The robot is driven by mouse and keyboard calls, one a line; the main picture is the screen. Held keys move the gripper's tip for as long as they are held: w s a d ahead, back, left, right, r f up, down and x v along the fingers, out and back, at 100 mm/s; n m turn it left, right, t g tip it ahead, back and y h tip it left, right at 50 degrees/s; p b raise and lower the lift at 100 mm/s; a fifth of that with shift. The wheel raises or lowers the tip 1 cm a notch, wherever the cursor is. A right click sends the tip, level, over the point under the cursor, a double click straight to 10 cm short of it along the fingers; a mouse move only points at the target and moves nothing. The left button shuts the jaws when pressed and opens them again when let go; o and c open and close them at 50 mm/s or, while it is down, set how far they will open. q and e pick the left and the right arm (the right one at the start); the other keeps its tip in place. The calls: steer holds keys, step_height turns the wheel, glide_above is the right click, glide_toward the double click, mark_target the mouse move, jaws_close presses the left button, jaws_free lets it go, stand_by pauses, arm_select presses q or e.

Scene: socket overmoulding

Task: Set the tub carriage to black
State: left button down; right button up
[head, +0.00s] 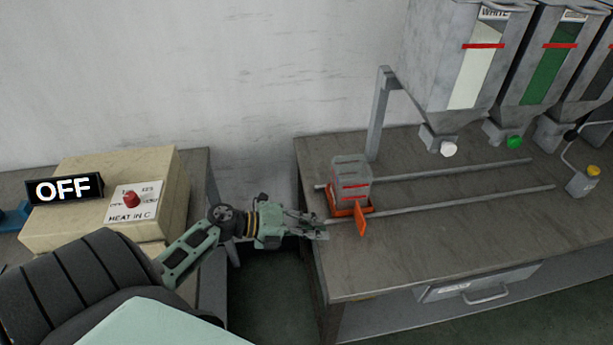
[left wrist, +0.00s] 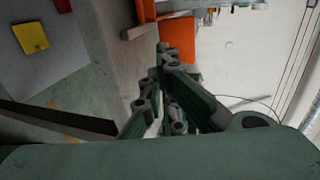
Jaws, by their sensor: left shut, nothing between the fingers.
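The orange tub carriage (head: 338,208) sits at the left end of two rails on the right-hand bench. A clear tub (head: 351,185) with red lines stands upright on it. An orange flap (head: 360,219) sticks up at its front right. My left gripper (head: 322,230) is shut and empty, just left of the flap by the front rail. I cannot tell whether it touches the carriage. In the left wrist view, the gripper's fingers (left wrist: 164,52) are together beside orange parts (left wrist: 180,41). The carriage is only partly visible there. My right gripper is not in view.
Above the rails hang a white hopper (head: 469,75), a green hopper (head: 547,65) and a dark-striped hopper (head: 585,75). The rails (head: 480,205) are clear to the carriage's right. A heater box (head: 70,215) reading OFF stands on the left bench. A gap separates the benches.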

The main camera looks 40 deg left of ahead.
mark_target(359, 227)
arm_select(q)
steer(key=x, duration=0.5)
steer(key=r+b+x, duration=0.1)
steer(key=x, duration=0.2)
steer(key=shift+w+d, duration=0.15)
steer(key=shift+w, duration=0.05)
